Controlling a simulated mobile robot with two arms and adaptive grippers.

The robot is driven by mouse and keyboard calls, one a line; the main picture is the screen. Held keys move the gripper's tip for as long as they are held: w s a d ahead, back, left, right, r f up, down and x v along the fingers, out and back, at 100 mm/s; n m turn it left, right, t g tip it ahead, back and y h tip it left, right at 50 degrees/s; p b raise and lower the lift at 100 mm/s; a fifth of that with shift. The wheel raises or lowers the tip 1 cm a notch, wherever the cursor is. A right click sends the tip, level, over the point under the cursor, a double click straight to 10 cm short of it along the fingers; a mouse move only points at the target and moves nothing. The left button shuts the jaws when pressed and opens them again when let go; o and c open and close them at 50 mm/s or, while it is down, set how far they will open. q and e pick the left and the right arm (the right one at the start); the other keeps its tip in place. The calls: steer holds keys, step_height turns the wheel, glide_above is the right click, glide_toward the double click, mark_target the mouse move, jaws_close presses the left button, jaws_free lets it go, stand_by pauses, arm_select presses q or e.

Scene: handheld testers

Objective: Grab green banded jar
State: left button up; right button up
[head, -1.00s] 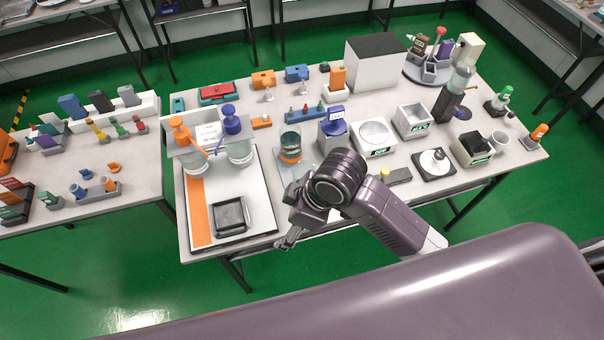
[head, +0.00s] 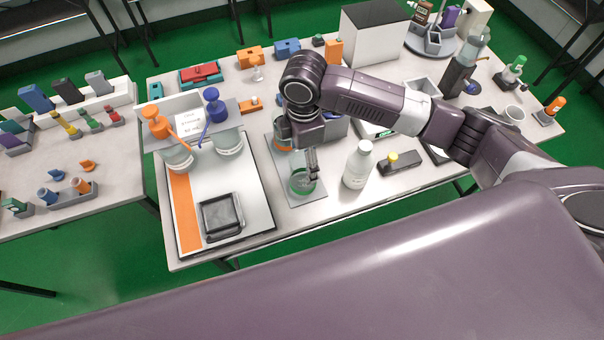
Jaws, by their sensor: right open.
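The green banded jar (head: 301,187) is a clear, short glass jar with a green band. It stands on a grey mat (head: 313,197) near the front edge of the table. My right gripper (head: 312,172) points down at the jar, and its fingers overlap the jar in the picture. It is open; I cannot tell whether the fingers touch the glass or straddle the rim. An orange banded jar (head: 283,148) stands behind, mostly hidden by my right wrist. My left gripper is not in view.
A white capped bottle (head: 357,165) stands close to the right of the jar. To the left is a board with a black tray (head: 221,216) and two pump bottles. My right forearm covers the table's middle.

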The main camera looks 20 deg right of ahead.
step_height(320, 180, down, 6)
steer(key=shift+f+p, duration=0.25)
steer(key=shift+p, duration=0.65)
steer(key=shift+f, duration=0.3)
steer(key=c, duration=1.4)
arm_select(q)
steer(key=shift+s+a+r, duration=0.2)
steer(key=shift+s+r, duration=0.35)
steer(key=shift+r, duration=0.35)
arm_select(e)
steer(key=shift+c, duration=0.4)
steer(key=shift+r, duration=0.15)
